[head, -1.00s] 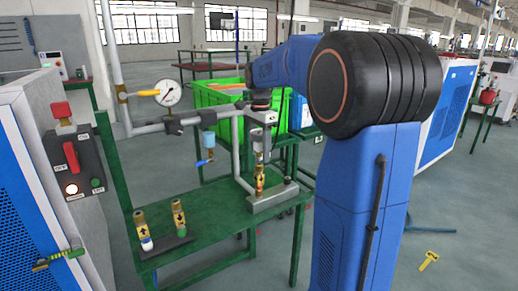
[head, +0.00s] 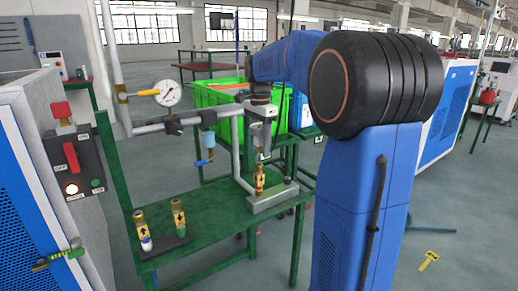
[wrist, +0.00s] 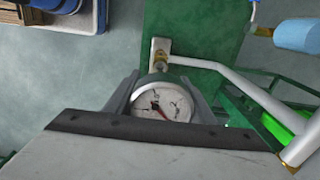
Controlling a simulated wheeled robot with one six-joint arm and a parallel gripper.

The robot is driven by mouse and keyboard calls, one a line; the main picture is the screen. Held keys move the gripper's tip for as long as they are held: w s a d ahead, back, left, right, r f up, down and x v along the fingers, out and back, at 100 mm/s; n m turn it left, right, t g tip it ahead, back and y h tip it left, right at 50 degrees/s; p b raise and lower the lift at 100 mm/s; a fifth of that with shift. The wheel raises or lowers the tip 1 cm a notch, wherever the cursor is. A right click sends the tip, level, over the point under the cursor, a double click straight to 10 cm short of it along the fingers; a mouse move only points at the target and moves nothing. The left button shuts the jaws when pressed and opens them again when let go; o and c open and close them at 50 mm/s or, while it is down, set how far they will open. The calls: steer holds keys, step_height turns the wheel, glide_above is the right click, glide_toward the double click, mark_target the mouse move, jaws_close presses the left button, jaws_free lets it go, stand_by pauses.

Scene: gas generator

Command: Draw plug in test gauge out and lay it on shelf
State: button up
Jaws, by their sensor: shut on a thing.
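The test gauge (wrist: 160,104), a round white dial with a red needle, sits between the two grey fingers of my gripper (wrist: 161,78) in the wrist view. The fingers are shut on it. In the head view my gripper (head: 262,133) points down above an upright brass fitting (head: 259,180) on a grey base block. The gauge's lower end is close to the fitting's top; I cannot tell whether they touch. In the wrist view the brass fitting (wrist: 160,58) shows just beyond the gauge. The green bench top (head: 215,205) lies below.
Two brass fittings (head: 179,215) stand in a dark holder at the bench's front left. Another gauge (head: 168,93) hangs on the pipe. The middle of the bench is clear.

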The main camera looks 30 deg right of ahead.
mark_target(260, 136)
steer(key=shift+r, duration=0.2)
steer(key=shift+r, duration=1.35)
stand_by(0.4)
